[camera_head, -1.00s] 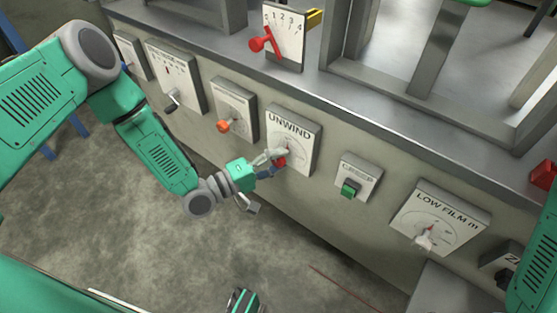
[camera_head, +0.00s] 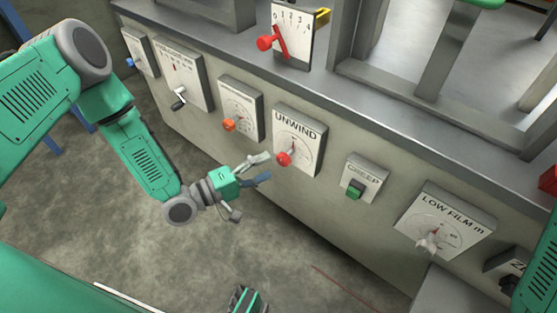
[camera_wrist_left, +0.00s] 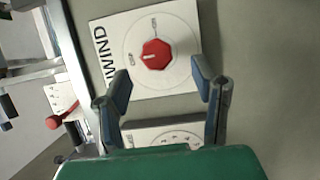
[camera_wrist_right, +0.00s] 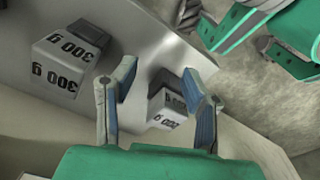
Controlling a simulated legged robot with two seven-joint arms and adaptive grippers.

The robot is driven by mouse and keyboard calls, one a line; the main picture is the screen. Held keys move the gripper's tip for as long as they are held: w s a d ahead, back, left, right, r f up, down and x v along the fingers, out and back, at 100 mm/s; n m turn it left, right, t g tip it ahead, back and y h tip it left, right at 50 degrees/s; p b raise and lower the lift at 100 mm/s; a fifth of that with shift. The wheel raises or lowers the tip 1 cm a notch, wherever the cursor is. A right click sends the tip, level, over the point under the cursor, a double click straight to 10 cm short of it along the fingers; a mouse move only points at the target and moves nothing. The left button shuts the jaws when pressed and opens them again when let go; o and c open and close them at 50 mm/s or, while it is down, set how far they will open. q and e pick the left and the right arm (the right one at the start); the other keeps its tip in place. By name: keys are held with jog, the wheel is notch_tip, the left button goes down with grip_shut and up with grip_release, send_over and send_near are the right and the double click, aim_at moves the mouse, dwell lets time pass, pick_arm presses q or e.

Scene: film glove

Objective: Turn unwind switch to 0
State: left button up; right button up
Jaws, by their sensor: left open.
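The UNWIND switch is a red knob (camera_head: 284,159) on a white dial plate (camera_head: 308,135) fixed to the machine's front. In the left wrist view the red knob (camera_wrist_left: 156,54) shows beyond and between my fingertips, with nothing around it. The small marks on its dial are too small to read. My left gripper (camera_head: 268,168) is open and empty, just left of and below the knob, apart from it. It also shows open in the left wrist view (camera_wrist_left: 161,85). My right gripper (camera_wrist_right: 157,85) is open in the right wrist view, in front of a white block marked 300 g (camera_wrist_right: 166,106).
A plate with an orange knob (camera_head: 229,125) is left of the UNWIND plate. The CREEP box with a green button (camera_head: 354,189) and the LOW FILM dial (camera_head: 443,222) are to its right. A red lever (camera_head: 266,43) stands above. Another 300 g block (camera_wrist_right: 62,64) lies in the right wrist view.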

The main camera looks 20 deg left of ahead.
pick_arm(q)
jog(key=v, duration=0.7)
jog(key=shift+a+f, duration=0.1)
jog(key=shift+f, duration=0.05)
